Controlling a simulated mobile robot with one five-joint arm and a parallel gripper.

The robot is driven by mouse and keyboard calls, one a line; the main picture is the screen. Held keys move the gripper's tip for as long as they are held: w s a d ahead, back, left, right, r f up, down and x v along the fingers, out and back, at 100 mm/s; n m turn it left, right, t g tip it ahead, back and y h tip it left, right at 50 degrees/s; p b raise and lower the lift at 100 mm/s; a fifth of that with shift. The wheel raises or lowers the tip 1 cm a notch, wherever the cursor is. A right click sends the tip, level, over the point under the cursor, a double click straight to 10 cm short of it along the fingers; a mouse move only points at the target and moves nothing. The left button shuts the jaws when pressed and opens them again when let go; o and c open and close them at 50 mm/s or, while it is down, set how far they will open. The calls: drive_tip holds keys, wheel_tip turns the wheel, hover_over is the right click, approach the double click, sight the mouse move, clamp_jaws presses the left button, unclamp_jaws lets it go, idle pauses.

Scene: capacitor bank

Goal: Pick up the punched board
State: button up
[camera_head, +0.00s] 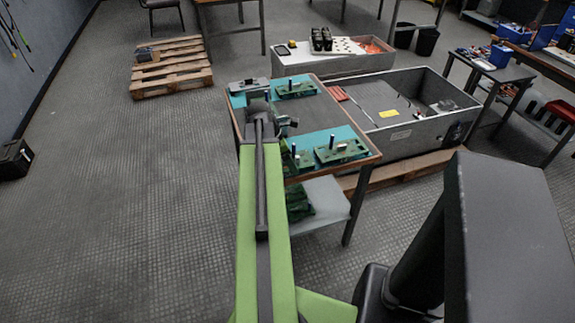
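My arm reaches forward over a wooden-edged table (372,152) with teal mats. My gripper (282,122) is at the arm's far end, over the table's left part; its fingers are too small to tell open from shut. Green boards with dark upright posts lie on the table: one at the back (295,90), one at the front right (342,151), and one at the front left (298,160), partly hidden by my arm. I cannot tell which of these, if any, is the punched board. No board is visibly held.
A large grey open bin (425,130) stands right of the table on a pallet. More green pieces (298,204) lie on the table's lower shelf. A grey box with a white top (300,56) stands behind.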

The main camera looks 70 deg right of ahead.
drive_tip(key=shift+r, duration=0.15)
wheel_tip(320, 180, up, 10)
drive_tip(key=p, duration=1)
drive_tip(key=shift+s, duration=0.15)
